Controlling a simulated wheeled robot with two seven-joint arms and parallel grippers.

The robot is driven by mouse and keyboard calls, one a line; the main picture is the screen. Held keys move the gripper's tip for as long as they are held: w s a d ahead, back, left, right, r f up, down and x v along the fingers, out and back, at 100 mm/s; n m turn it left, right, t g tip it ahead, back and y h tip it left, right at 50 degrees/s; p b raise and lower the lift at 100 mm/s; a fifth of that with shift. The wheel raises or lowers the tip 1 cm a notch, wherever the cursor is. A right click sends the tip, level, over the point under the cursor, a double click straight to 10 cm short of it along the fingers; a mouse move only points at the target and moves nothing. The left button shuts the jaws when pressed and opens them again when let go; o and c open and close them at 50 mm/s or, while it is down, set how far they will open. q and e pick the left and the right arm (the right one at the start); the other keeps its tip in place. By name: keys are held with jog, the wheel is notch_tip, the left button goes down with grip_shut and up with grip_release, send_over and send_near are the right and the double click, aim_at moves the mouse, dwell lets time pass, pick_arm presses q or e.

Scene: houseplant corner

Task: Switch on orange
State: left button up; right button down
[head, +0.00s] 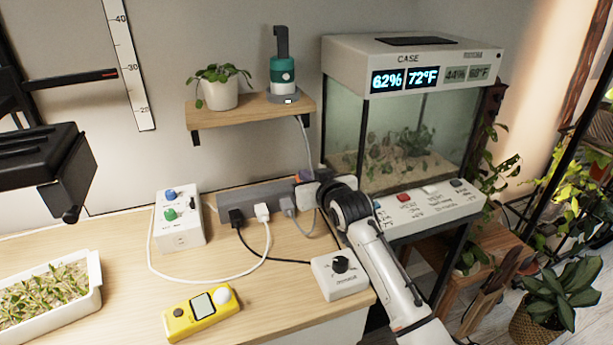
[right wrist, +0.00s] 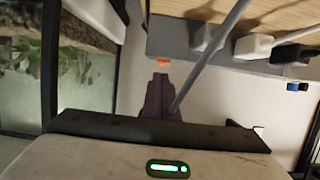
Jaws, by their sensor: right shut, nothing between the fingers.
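A small orange switch (head: 306,174) shows at the right end of the grey power strip (head: 262,188), at the back of the wooden desk. Whether it is on or off cannot be told. In the right wrist view the orange switch (right wrist: 163,62) lies just beyond the fingertips of my right gripper (right wrist: 161,77). The gripper is shut and empty, and it lines up with the switch. Whether the tips touch it cannot be told. In the head view my right gripper (head: 301,179) partly hides that end of the strip.
Plugs (head: 262,210) and cables stand out from the strip. A white dial box (head: 341,275), a box with blue and green knobs (head: 180,220) and a yellow device (head: 201,314) are on the desk. A glass case (head: 400,130) stands at right, a shelf (head: 250,113) above.

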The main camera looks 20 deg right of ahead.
dwell(0.5)
notch_tip(320, 180, up, 5)
jog(key=p, duration=0.6)
jog(key=s+b, duration=0.1)
jog(key=s, duration=0.9)
jog(key=shift+s+r+b, duration=0.15)
jog(key=shift+s+b, duration=0.05)
jog(key=shift+b, duration=0.1)
